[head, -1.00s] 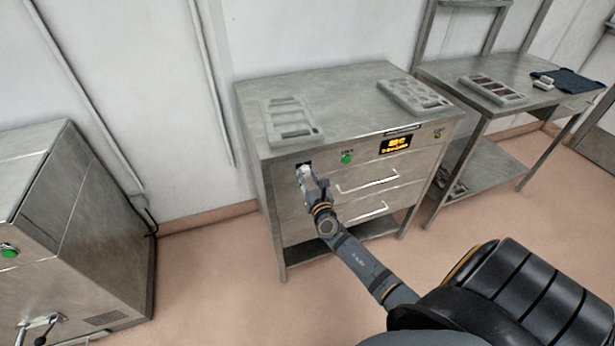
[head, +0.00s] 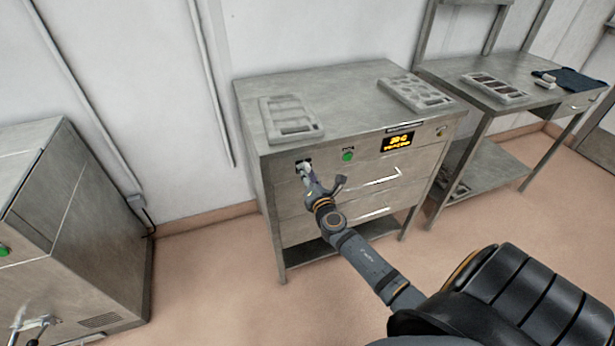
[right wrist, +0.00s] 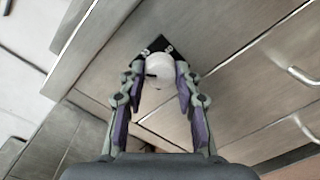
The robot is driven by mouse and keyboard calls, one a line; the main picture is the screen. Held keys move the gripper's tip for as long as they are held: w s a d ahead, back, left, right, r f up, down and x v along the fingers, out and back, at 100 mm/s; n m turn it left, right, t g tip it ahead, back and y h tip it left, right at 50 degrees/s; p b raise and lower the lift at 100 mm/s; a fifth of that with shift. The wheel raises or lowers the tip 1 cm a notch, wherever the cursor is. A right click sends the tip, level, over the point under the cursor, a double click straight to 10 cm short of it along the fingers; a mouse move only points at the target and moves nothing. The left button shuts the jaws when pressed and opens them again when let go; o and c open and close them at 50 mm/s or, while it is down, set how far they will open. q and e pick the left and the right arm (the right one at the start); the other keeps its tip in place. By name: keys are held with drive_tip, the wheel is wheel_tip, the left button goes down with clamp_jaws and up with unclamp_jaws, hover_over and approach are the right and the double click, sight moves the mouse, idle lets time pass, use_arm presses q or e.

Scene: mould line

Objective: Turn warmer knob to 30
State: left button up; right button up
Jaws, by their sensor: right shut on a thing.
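The warmer (head: 345,110) is a steel cabinet with drawers, standing against the wall. Its knob (right wrist: 159,71) is round and pale, on a black dial plate (right wrist: 150,46), and sits between my right gripper's fingers in the right wrist view. My right gripper (head: 305,168) is shut on the knob at the left of the warmer's front. In the head view the fingers hide most of the knob. The lit orange display (head: 397,142) on the front seems to start with a 3 or similar, too blurred to read surely. My left gripper is not in view.
A green button (head: 347,155) is right of the knob, above drawer handles (head: 372,181). Two moulds, left (head: 290,118) and right (head: 414,93), lie on the warmer's top. A steel table (head: 520,75) stands to the right, another machine (head: 75,220) to the left.

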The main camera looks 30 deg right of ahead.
drive_tip(key=m+b, duration=0.2)
drive_tip(key=m, duration=0.4)
drive_tip(key=shift+m+y+b, duration=0.3)
idle(0.5)
drive_tip(key=o, duration=1.1)
drive_tip(key=shift+d, duration=0.1)
drive_tip(key=shift+o, duration=0.2)
drive_tip(key=v, duration=1.2)
